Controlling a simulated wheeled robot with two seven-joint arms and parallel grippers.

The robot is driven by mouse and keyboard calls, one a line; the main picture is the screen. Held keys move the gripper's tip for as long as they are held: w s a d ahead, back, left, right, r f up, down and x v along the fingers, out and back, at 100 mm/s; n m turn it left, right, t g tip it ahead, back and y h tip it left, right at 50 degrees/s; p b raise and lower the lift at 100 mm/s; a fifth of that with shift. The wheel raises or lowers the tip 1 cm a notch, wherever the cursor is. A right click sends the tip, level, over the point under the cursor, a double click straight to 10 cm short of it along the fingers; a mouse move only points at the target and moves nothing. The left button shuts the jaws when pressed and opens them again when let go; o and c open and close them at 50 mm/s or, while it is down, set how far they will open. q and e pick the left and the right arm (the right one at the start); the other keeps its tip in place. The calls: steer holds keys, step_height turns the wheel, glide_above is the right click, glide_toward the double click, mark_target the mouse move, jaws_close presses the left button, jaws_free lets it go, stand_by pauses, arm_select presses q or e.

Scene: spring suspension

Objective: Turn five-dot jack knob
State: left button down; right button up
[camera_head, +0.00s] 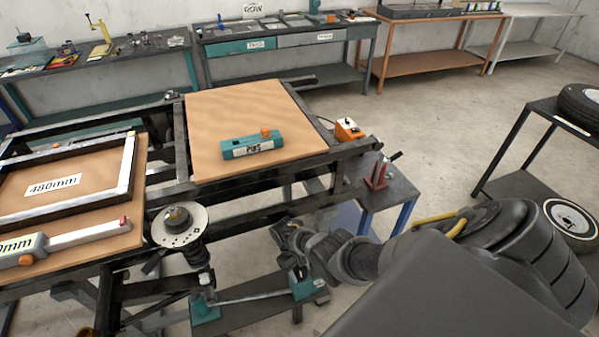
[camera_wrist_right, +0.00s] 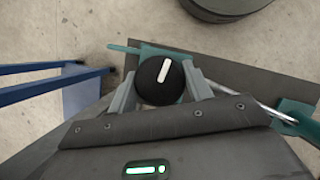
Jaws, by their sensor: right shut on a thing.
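A round black knob (camera_wrist_right: 152,88) with a white pointer bar sits in the middle of the right wrist view. My right gripper (camera_wrist_right: 161,79) is shut on it, one grey finger at each side. In the head view my right arm reaches in from the right, and its gripper (camera_head: 298,272) is low at a teal-ended fixture (camera_head: 308,289), where the arm hides the knob. The white bar points up and slightly right in the wrist view. My left gripper is not in view.
A spring strut with a round plate (camera_head: 180,226) stands left of the fixture. The steel frame with a brown board (camera_head: 205,110) is behind. A side table with a red stand (camera_head: 378,174) is near my arm. A tyre rack (camera_head: 510,145) stands right, with open floor between.

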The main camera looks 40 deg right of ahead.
stand_by(0.3)
steer(key=o, duration=1)
steer(key=shift+s, duration=0.1)
steer(key=p+v, duration=0.3)
steer(key=v, duration=0.8)
